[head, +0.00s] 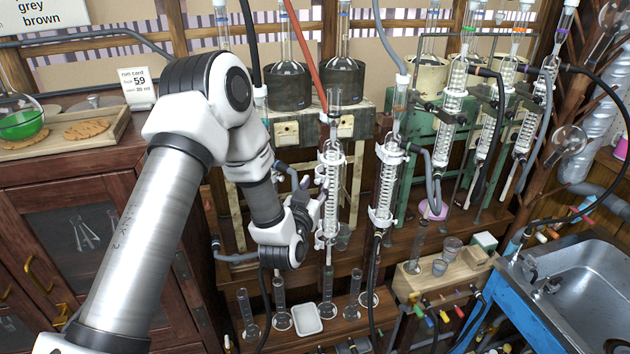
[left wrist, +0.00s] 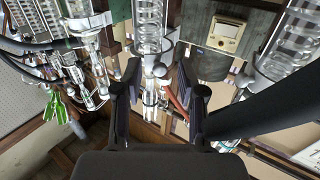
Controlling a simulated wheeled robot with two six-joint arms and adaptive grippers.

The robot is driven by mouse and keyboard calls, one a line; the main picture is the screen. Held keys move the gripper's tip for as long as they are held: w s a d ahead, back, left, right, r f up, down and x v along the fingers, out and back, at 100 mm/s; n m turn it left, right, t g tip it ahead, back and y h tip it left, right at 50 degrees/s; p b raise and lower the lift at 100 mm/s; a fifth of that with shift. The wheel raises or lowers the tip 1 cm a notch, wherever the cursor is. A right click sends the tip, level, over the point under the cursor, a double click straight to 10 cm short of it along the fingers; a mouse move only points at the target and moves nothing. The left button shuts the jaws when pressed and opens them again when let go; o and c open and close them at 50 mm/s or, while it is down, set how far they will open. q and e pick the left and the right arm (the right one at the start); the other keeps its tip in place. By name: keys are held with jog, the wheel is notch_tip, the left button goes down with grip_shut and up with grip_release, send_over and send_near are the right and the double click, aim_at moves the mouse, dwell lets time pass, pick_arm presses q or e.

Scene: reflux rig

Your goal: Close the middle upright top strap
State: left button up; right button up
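The middle upright is a coiled glass condenser (head: 331,185) in front of the stand. Its top strap (head: 331,157) is a white collar near the upper end; whether it is open or closed is too small to tell. A lower white collar (head: 326,236) sits near its foot. My left gripper (head: 316,205) is just left of the condenser, below the top strap. In the left wrist view my left gripper (left wrist: 155,90) has its two dark fingers apart with nothing held between them. Beyond them is coiled glass (left wrist: 153,30) with a metal collar (left wrist: 157,67). My right gripper is out of view.
Another condenser (head: 386,185) with white collars stands close on the right. A red hose (head: 304,52) drops to the middle upright. Glass cylinders (head: 281,305) and a white dish (head: 307,319) stand below. A sink (head: 585,285) is at the right.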

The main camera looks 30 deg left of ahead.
pick_arm(q)
grip_shut()
jog(key=shift+w+f, duration=0.1)
jog(key=shift+w+d+f+n+g+y+b, duration=0.1)
jog(key=shift+w+d+n+g+y+b, duration=0.1)
jog(key=shift+d+n+y+b, duration=0.25)
jog(key=shift+w+d+n+g+y+b, duration=0.1)
jog(key=shift+d+n+g+y+b, duration=0.15)
jog(key=shift+y+b, duration=0.35)
jog(key=shift+w+d+n+g+y+b, duration=0.7)
jog(key=shift+w+n+g+y+b, duration=0.9)
jog(key=shift+n+g, duration=1)
jog(key=shift+w+d+n+g+y+b, duration=0.95)
jog(key=shift+n+g+y, duration=1.05)
jog(key=shift+g, duration=1.15)
jog(key=shift+w+d+n+g+y+b, duration=0.5)
jog(key=shift+w+n+g+y+b, duration=1.15)
jog(key=shift+n+g, duration=0.95)
jog(key=shift+r+g, duration=0.2)
jog(key=shift+g, duration=0.4)
grip_release()
jog(key=shift+a, duration=0.1)
